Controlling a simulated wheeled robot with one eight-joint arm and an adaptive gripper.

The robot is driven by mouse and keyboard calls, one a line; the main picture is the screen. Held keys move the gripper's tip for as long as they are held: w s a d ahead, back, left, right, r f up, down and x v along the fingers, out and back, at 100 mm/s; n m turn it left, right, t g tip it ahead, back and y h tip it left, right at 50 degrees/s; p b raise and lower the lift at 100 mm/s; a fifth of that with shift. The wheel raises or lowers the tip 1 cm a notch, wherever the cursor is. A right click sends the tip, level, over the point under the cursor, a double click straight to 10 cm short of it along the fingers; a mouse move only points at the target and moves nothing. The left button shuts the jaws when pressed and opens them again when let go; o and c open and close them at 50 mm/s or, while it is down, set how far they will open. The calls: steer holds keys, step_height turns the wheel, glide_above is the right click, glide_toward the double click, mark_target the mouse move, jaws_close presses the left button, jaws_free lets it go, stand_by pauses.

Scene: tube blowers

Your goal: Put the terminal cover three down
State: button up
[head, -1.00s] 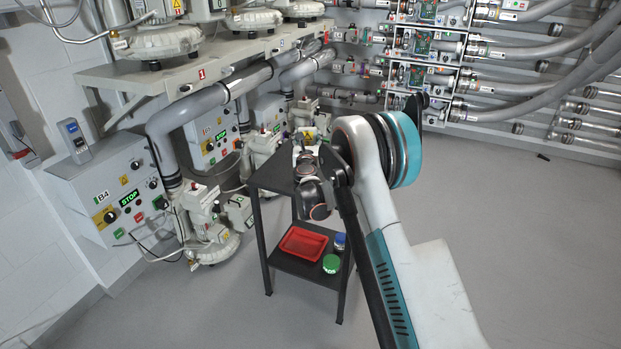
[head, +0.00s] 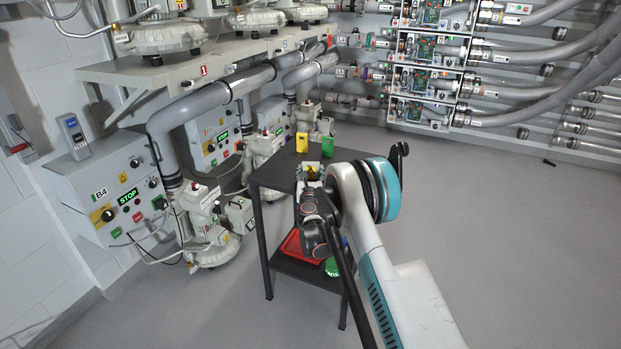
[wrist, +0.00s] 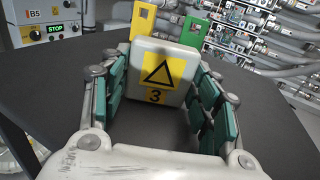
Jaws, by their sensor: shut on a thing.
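The terminal cover three (wrist: 160,71) is a pale box with a yellow label showing a black triangle and a "3". It is upright in the wrist view. My gripper (wrist: 158,82) is shut on it, with green finger pads on its left and right sides. In the head view my gripper (head: 311,172) is over the black cart top (head: 268,178), with the cover mostly hidden. The frames do not show clearly whether the cover touches the cart top.
A yellow tag (head: 302,142) and a green tag (head: 327,146) stand at the cart's far edge, just behind the cover. A red tray (head: 291,244) and a green-lidded jar (head: 332,267) are on the lower shelf. The cart top is bare left of the cover.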

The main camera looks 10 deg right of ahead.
steer(key=shift+f, duration=0.15)
steer(key=o, duration=1.4)
